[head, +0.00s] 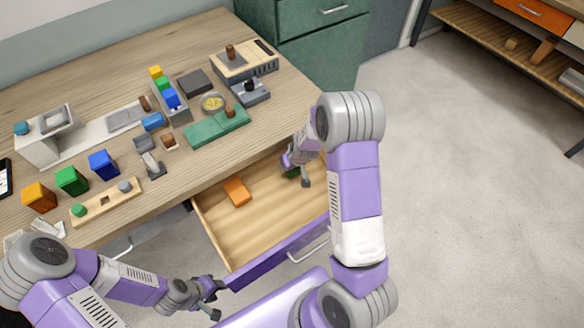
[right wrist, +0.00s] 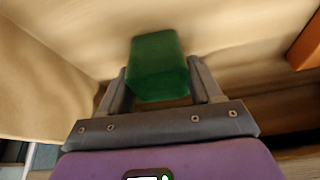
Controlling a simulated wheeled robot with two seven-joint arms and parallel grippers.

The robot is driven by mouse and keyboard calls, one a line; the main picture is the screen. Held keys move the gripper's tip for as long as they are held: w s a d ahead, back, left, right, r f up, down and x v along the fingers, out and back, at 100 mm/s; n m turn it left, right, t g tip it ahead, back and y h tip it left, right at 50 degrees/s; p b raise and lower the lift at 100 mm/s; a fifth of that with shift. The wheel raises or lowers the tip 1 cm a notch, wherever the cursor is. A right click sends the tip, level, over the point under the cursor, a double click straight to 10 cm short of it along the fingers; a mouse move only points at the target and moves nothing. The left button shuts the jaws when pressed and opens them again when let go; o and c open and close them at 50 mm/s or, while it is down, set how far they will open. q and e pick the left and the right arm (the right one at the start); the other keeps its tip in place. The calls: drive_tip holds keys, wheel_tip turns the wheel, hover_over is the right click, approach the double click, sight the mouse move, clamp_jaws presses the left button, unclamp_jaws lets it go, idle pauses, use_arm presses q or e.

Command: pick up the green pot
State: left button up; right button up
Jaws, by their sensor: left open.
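A green, box-shaped thing, seemingly the green pot (right wrist: 160,66), lies between the two fingers of my right gripper (right wrist: 160,78) in the right wrist view. The fingers stand close along both its sides; I cannot tell whether they press on it. In the head view only a bit of the green thing (head: 293,173) shows inside the open drawer (head: 262,222), mostly hidden by my right gripper (head: 299,172). Another green block-like container (head: 72,180) stands on the table. My left gripper (head: 211,296) is open and empty, in front of the drawer.
An orange block (head: 237,191) lies in the drawer, left of my right gripper. The wooden table (head: 215,160) above holds orange (head: 39,197) and blue (head: 103,164) containers, a green tray (head: 217,127) and several tools. Open floor (head: 465,200) lies to the right.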

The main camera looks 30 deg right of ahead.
drive_tip(key=c, duration=0.5)
drive_tip(key=shift+c, duration=0.2)
drive_tip(key=shift+r, duration=0.5)
drive_tip(key=r+p, duration=0.2)
drive_tip(key=r, duration=0.1)
drive_tip(key=shift+s+a, duration=0.15)
drive_tip(key=shift+a, duration=0.05)
drive_tip(key=s+a, duration=0.2)
drive_tip(key=s, duration=0.2)
drive_tip(key=s+a+p, duration=0.1)
drive_tip(key=s+a, duration=0.2)
drive_tip(key=s, duration=0.1)
drive_tip(key=s+a+p, duration=0.1)
drive_tip(key=s+a, duration=0.2)
drive_tip(key=s, duration=0.1)
drive_tip(key=shift+a+f, duration=0.1)
drive_tip(key=shift+f, duration=0.1)
drive_tip(key=s+p, duration=0.1)
drive_tip(key=p, duration=0.2)
drive_tip(key=a+p, duration=0.1)
drive_tip(key=p, duration=0.2)
drive_tip(key=shift+s+r+p, duration=0.2)
drive_tip(key=shift+s+p, duration=0.1)
drive_tip(key=shift+s, duration=0.05)
drive_tip(key=shift+s+a+f+p, duration=0.2)
drive_tip(key=shift+s+a+p, duration=0.15)
drive_tip(key=shift+p, duration=0.5)
